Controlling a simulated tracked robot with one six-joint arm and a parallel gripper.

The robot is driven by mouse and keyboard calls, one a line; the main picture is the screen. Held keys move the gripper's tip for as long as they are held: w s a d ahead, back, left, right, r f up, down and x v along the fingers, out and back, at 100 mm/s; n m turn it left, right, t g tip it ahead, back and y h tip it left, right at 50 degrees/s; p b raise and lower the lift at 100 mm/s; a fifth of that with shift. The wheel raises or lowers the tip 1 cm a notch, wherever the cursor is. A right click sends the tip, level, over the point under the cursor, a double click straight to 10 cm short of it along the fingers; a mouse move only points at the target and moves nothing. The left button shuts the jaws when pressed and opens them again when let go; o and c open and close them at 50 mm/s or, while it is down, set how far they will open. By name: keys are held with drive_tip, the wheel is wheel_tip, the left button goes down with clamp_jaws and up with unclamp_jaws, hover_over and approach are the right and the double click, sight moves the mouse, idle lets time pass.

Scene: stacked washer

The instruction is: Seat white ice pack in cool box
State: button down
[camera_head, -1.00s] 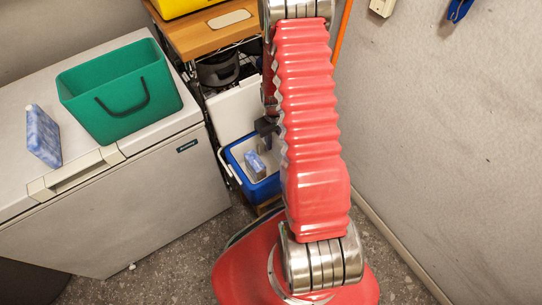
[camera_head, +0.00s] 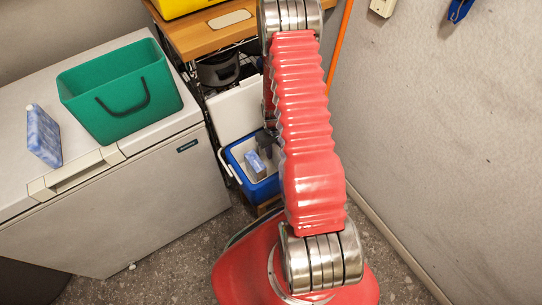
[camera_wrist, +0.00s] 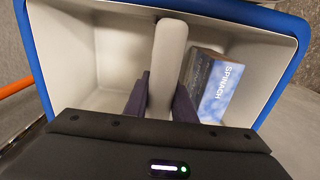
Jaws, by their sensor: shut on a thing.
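My gripper (camera_wrist: 161,103) is shut on the white ice pack (camera_wrist: 170,55), with one dark finger on each side of it. The pack shows edge-on as a pale bar, within the outline of the cool box's opening. I cannot tell whether its lower end touches the floor of the box. The open cool box (camera_wrist: 38,57) has a blue rim and a pale inside. In the head view the blue cool box (camera_head: 266,189) stands low, partly behind my red arm, with my gripper (camera_head: 267,142) over it; the ice pack is not clear there.
A blue spinach packet (camera_wrist: 214,88) lies in the box, right of the ice pack. A wall (camera_head: 440,120) bounds the right.

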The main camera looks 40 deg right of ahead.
sight(273, 156)
drive_tip(key=shift+f, duration=1.4)
drive_tip(key=shift+f, duration=0.6)
drive_tip(key=c, duration=1.5)
unclamp_jaws()
drive_tip(key=shift+r, duration=6.6)
drive_tip(key=shift+r, duration=0.1)
